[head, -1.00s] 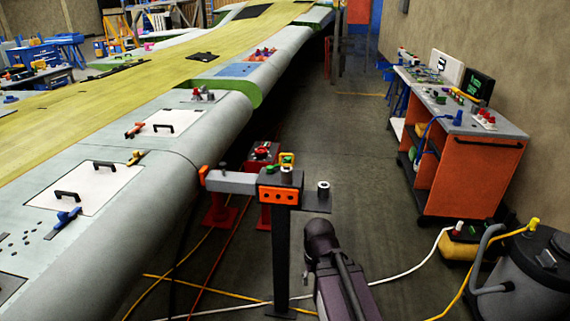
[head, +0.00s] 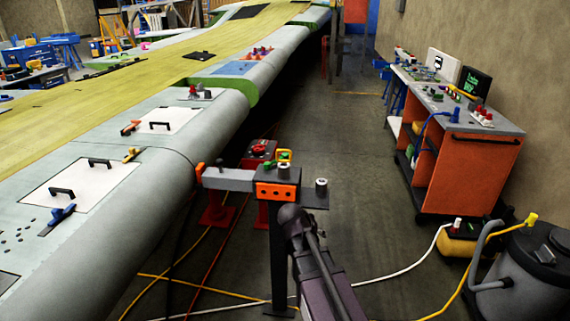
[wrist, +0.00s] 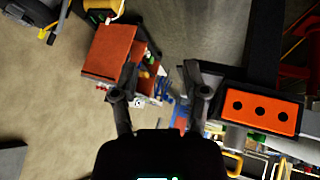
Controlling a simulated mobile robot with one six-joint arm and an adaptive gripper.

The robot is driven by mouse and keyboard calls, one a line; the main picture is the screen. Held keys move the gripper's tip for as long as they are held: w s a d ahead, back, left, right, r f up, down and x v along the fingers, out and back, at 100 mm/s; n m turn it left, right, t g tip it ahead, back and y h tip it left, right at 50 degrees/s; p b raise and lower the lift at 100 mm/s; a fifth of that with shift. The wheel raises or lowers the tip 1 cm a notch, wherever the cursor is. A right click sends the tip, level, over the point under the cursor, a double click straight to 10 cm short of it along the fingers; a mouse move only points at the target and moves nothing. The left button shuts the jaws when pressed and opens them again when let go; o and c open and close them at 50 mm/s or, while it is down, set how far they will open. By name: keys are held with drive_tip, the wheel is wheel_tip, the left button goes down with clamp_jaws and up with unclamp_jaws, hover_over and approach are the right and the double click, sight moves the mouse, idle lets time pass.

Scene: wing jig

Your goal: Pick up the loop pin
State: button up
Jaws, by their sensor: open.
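A small yellow loop (head: 284,155), which looks like the loop pin, stands at the back of the dark post stand's top in the head view. A yellow loop shape also shows at the lower right of the wrist view (wrist: 235,164), beside the orange block (wrist: 262,110). My gripper (wrist: 163,94) is open and empty in the wrist view, its two fingers spread. The loop is outside the fingers, to their lower right. In the head view my arm reaches up in front of the post, and the fingers cannot be made out.
The orange block with dark holes (head: 277,192) is on the post, with grey cylinders (head: 321,186) nearby. The wing (head: 150,200) runs along the left. An orange cart (head: 470,165) stands right, a black vacuum (head: 530,265) at lower right. Hoses cross the floor; the middle aisle is clear.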

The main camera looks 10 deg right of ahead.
drive_tip(key=w+a+r+m+t+h+b, duration=0.25)
drive_tip(key=w+r+t, duration=0.3)
drive_tip(key=w, duration=0.55)
drive_tip(key=n+t, duration=0.1)
drive_tip(key=t, duration=0.5)
approach(290, 157)
drive_tip(key=a+v, duration=0.1)
drive_tip(key=v, duration=0.2)
drive_tip(key=shift+d+r, duration=0.15)
drive_tip(key=shift+r, duration=0.05)
drive_tip(key=shift+w, duration=0.1)
drive_tip(key=x, duration=0.8)
drive_tip(key=shift+w+d, duration=0.15)
drive_tip(key=shift+d, duration=0.1)
drive_tip(key=shift+x, duration=2.65)
drive_tip(key=shift+d+f, duration=0.15)
